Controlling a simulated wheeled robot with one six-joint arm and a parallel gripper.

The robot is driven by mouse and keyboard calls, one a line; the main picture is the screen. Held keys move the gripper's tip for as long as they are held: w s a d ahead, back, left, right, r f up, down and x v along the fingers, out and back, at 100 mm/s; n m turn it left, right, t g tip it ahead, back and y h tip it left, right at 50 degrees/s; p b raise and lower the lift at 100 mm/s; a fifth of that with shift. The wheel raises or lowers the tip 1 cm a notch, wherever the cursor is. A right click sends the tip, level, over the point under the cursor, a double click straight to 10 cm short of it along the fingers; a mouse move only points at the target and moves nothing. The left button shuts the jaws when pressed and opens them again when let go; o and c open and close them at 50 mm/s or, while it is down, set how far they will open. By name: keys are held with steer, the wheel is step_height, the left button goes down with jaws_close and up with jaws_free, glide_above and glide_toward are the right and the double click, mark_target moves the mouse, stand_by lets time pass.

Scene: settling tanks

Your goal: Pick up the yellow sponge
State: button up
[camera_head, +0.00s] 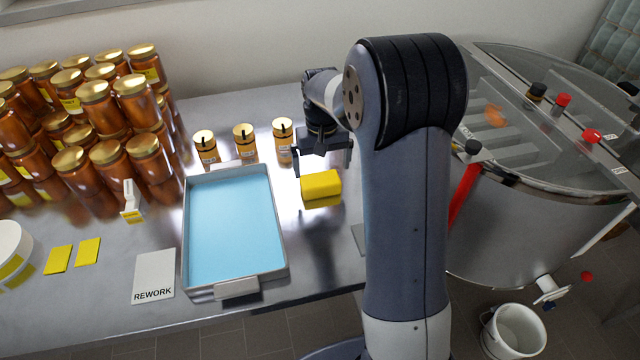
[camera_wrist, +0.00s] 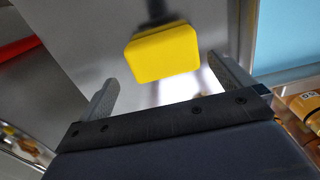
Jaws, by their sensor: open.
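The yellow sponge (camera_head: 321,186) lies on the steel table, just right of the blue-filled tray. In the wrist view the sponge (camera_wrist: 163,54) is ahead of the fingers, roughly between their lines and a little beyond their tips. My gripper (camera_head: 322,172) is open and empty, above and just behind the sponge in the head view. In the wrist view its two fingers (camera_wrist: 166,78) stand wide apart with nothing between them. My arm hides part of the table's right end.
The metal tray (camera_head: 277,232) of blue liquid is close on the left. Small labelled jars (camera_head: 283,140) stand behind. Stacked honey jars (camera_head: 136,100), a REWORK card (camera_head: 153,275) and yellow pieces (camera_head: 88,251) are at left. A steel tank (camera_head: 530,235) and white bucket (camera_head: 514,332) are at right.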

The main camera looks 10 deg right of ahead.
mark_target(320, 179)
steer(key=f, duration=0.3)
steer(key=f+p, duration=0.1)
steer(key=f, duration=0.2)
steer(key=shift+w+a+f, duration=0.2)
steer(key=shift+f, duration=0.05)
steer(key=c, duration=0.7)
